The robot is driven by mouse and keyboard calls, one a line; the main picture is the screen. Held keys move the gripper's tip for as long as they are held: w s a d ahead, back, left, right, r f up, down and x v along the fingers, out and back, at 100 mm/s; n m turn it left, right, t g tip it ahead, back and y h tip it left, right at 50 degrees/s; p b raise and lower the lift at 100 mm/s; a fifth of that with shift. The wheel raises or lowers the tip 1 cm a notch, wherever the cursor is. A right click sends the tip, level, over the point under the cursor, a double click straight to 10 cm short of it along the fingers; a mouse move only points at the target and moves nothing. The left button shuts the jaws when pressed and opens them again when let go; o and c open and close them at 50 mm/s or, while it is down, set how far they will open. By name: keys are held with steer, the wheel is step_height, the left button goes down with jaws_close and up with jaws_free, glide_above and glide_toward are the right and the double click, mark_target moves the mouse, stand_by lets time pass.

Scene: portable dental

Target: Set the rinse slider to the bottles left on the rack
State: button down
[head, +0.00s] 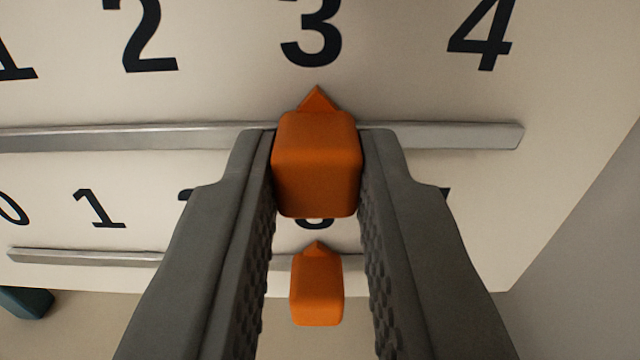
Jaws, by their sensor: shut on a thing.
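The upper orange slider knob (316,165) sits on the upper metal rail (450,134) of a cream panel. Its pointed tip is directly under the large number 3 (311,32). My gripper (317,170) is shut on this knob, one dark grey finger on each side. A lower orange slider knob (317,288) sits on the lower rail (85,257), its tip under a number mostly hidden behind the upper knob, which looks like a 3. No label shows which slider is for rinse. The rack and bottles are not in view.
The upper rail ends right of the 4 (482,33). The panel's right edge slopes down past it, with a plain grey surface (590,270) beyond. A dark teal object (26,302) shows at the lower left, under the panel.

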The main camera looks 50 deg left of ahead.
steer(key=c, duration=1.3)
jaws_free()
steer(key=v, duration=1.7)
steer(key=shift+s+d, duration=0.15)
steer(key=shift+d, duration=0.05)
steer(key=s+a+r+m+h, duration=0.2)
steer(key=s+a+r+h, duration=0.15)
steer(key=s, duration=0.45)
steer(key=s+a+r+m+h, duration=0.2)
steer(key=s+a+r, duration=0.1)
steer(key=s+a, duration=0.3)
steer(key=s+a+r+m+h, duration=0.1)
steer(key=s+a+r+h, duration=0.2)
steer(key=s, duration=0.6)
steer(key=s+a+r+m+t+h, duration=0.1)
steer(key=s+m+t+h, duration=0.1)
steer(key=s, duration=1.1)
steer(key=s+a+r+m+t+h, duration=0.1)
steer(key=s+m+t+h, duration=0.1)
steer(key=s, duration=1.2)
steer(key=s+a+r+m+t+h, duration=0.1)
steer(key=s+a+t+h, duration=0.1)
steer(key=s, duration=1.1)
steer(key=shift+s+r+m+t, duration=0.25)
steer(key=shift+r+m+t, duration=0.05)
steer(key=shift+m+t, duration=0.1)
